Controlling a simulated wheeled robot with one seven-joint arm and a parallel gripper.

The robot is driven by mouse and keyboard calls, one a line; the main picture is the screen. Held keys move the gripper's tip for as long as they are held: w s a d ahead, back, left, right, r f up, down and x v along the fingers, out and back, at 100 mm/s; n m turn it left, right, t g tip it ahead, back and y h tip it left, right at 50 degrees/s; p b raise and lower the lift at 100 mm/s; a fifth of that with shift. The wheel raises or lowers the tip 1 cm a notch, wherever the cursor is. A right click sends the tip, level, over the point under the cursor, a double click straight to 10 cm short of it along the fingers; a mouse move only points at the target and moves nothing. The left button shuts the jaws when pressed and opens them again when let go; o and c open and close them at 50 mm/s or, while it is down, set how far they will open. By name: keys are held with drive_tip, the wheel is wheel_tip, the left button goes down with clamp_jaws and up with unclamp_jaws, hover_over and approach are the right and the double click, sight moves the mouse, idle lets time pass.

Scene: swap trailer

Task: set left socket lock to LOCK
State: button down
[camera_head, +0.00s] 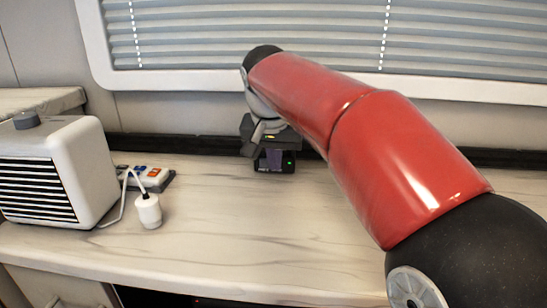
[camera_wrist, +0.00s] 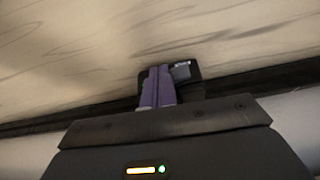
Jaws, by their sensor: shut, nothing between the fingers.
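The power strip (camera_head: 154,173) lies on the counter at left in the head view, partly behind the white heater and a white cable. It has small orange, blue and white parts. I cannot tell which part is the left socket lock or how it is set. My gripper (camera_wrist: 158,88) shows purple fingers together and empty in the wrist view. In the head view, my gripper (camera_head: 270,155) is low at the back of the counter, right of the strip and well apart from it. A small dark box (camera_head: 285,167) with a green light is right behind the fingers.
A white heater (camera_head: 83,160) with a dark grille stands at far left. A white plug-like cylinder (camera_head: 148,211) with a cable is on the counter (camera_head: 240,225) in front of the strip. The middle front of the counter is clear. A window with blinds (camera_head: 200,35) is behind.

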drive_tip(key=shift+a, duration=0.1)
drive_tip(key=shift+a, duration=0.7)
drive_tip(key=shift+s, duration=0.2)
